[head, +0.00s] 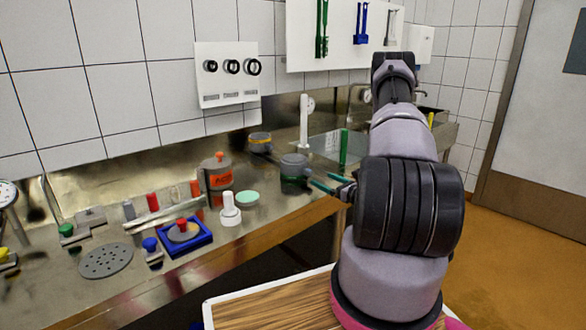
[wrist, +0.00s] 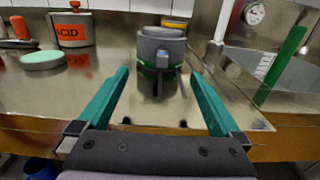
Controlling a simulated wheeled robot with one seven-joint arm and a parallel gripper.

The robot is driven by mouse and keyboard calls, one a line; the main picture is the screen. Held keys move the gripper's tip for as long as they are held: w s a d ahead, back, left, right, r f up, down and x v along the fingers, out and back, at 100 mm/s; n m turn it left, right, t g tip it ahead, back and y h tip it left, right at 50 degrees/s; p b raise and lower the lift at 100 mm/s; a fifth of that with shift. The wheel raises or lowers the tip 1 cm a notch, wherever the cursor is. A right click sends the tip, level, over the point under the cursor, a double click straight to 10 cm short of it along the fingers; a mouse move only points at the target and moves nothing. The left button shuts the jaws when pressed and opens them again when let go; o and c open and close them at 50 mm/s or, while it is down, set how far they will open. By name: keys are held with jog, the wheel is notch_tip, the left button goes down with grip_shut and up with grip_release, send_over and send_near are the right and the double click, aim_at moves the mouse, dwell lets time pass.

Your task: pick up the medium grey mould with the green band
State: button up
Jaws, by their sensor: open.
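The medium grey mould with the green band (head: 294,167) stands on the steel bench in the head view, just beyond my gripper's tips. In the wrist view the mould (wrist: 160,55) is upright and straight ahead, with a grey block on its near side and a green band round its lower part. My gripper (head: 322,182) has two teal fingers. In the wrist view my gripper (wrist: 160,92) is open and empty. Its fingers point at the mould, one to each side, with the mould a little beyond the tips.
A grey mould with a yellow band (head: 260,142) stands behind. An orange-labelled ACID container (head: 217,170), a pale green disc (head: 247,197) and a white piece (head: 230,210) stand to the left. A green upright piece (head: 343,148) stands to the right. The bench edge lies below my fingers.

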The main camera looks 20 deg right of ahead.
aim_at(312, 173)
jog(key=x, duration=0.4)
jog(key=shift+w+a, duration=0.15)
jog(key=shift+w, duration=0.2)
jog(key=shift+d+x, duration=0.1)
jog(key=shift+x, duration=1.3)
jog(key=shift+d+x, duration=0.15)
jog(key=shift+x, duration=1.2)
jog(key=shift+w, duration=0.1)
grip_shut()
